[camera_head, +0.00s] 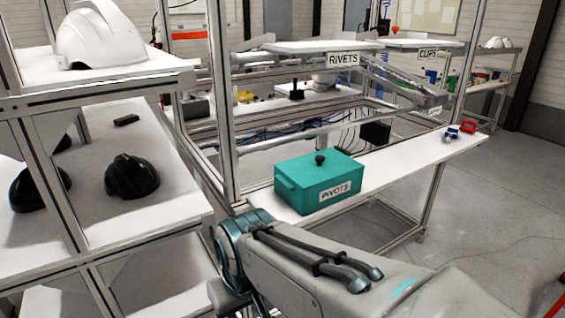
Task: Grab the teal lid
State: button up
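A teal box labelled PIVOTS (322,193) stands on a narrow white bench in the middle of the view. Its teal lid (305,172) lies on top, with a small black knob (320,159) at its centre. The lid appears seated on the box. My arm reaches in from the lower right, and one of its joints is near the front left of the box, lower in the picture. My gripper is not visible, so its state and its distance from the lid cannot be seen.
The white bench (396,160) runs back right, with small red and blue items (460,130) at its far end. A metal frame post (222,100) rises left of the box. Shelves at left hold a white helmet (98,35) and black helmets (131,176).

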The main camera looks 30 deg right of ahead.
aim_at(308, 171)
jog(key=k, duration=0.3)
jog(key=z, duration=0.75)
jog(key=i, duration=1.05)
jog(key=z, duration=1)
